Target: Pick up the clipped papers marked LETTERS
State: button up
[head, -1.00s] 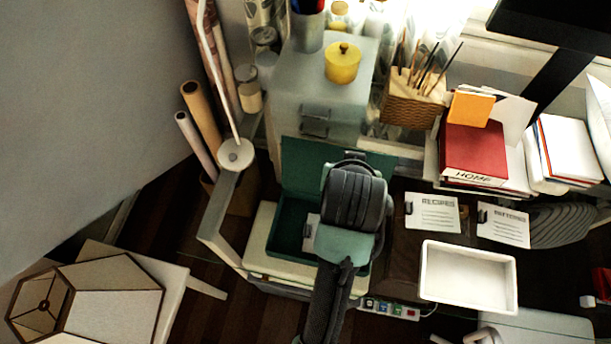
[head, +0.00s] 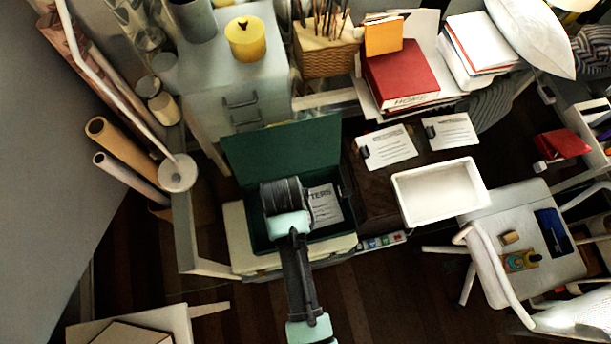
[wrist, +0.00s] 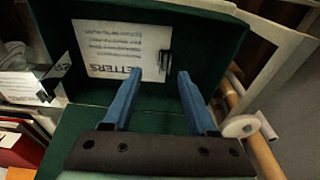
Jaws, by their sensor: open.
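The clipped papers marked LETTERS (head: 325,207) lie inside an open dark green box (head: 262,150), partly covered by my arm in the head view. In the wrist view the white papers (wrist: 115,42) lie on the green inside of the box, with a dark clip at one edge. My gripper (wrist: 160,74) is open, its two blue fingers apart with nothing between them. In the head view my arm hides the fingers.
Two other clipped papers, one (head: 388,147) and another (head: 450,131), lie on the dark surface right of the box. A white tray (head: 398,203) is just below them. The box's raised lid and a grey drawer unit (head: 240,75) stand behind. Rolled tubes (head: 125,148) stand at left.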

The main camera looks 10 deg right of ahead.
jog(key=f, duration=0.2)
jog(key=a+f, duration=0.1)
jog(key=f, duration=0.1)
jog(key=shift+w, duration=0.4)
jog(key=shift+w+d+f, duration=0.1)
jog(key=shift+f, duration=0.35)
grip_shut()
